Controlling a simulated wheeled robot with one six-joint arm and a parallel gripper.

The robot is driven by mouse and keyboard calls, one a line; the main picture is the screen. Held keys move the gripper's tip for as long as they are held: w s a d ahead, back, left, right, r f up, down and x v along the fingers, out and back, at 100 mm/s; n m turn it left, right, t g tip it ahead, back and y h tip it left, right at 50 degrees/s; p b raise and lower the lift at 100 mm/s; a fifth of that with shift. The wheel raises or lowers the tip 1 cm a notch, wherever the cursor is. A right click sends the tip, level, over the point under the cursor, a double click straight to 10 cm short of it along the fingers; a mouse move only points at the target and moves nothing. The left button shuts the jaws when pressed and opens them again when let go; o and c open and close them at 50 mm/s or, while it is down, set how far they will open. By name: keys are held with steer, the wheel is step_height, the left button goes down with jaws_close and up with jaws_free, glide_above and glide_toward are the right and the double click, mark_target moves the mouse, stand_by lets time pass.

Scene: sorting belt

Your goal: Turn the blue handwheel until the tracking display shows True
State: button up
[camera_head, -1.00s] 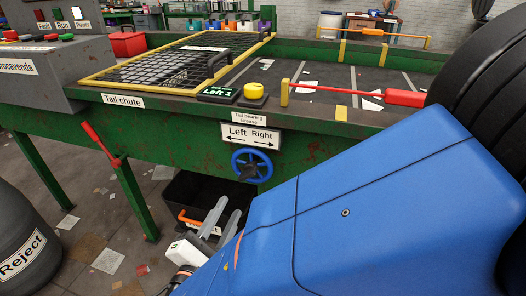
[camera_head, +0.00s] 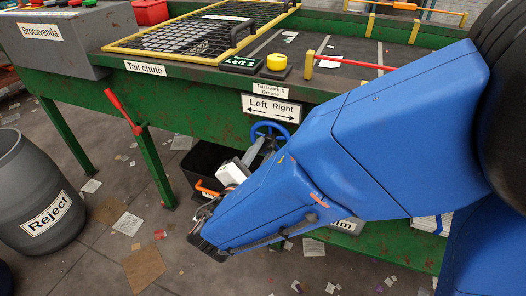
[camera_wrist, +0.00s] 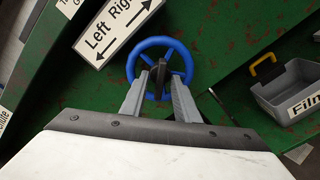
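The blue handwheel (camera_head: 270,132) is on the green side panel below the Left/Right arrow sign (camera_head: 271,108); my gripper partly covers it in the head view. In the wrist view the handwheel (camera_wrist: 160,66) is seen nearly face on, with a dark hub. My gripper (camera_wrist: 160,82) points at its lower middle, its two grey fingers apart on either side of the hub. I cannot tell whether they touch the wheel. The small display (camera_head: 241,63) on the belt's edge reads "Left 1" in green; its upper line is too small to read.
A yellow button (camera_head: 276,62) sits beside the display. A red lever (camera_head: 123,112) sticks out from the frame at left. A grey Reject bin (camera_head: 38,190) stands on the floor at left. A black crate (camera_head: 205,160) lies below the wheel. A grey Film bin (camera_wrist: 290,95) is at right.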

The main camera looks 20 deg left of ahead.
steer(key=shift+w, duration=0.1)
steer(key=shift+c, duration=0.3)
jaws_close()
steer(key=shift+m, duration=2.8)
steer(key=shift+o, duration=0.3)
jaws_free()
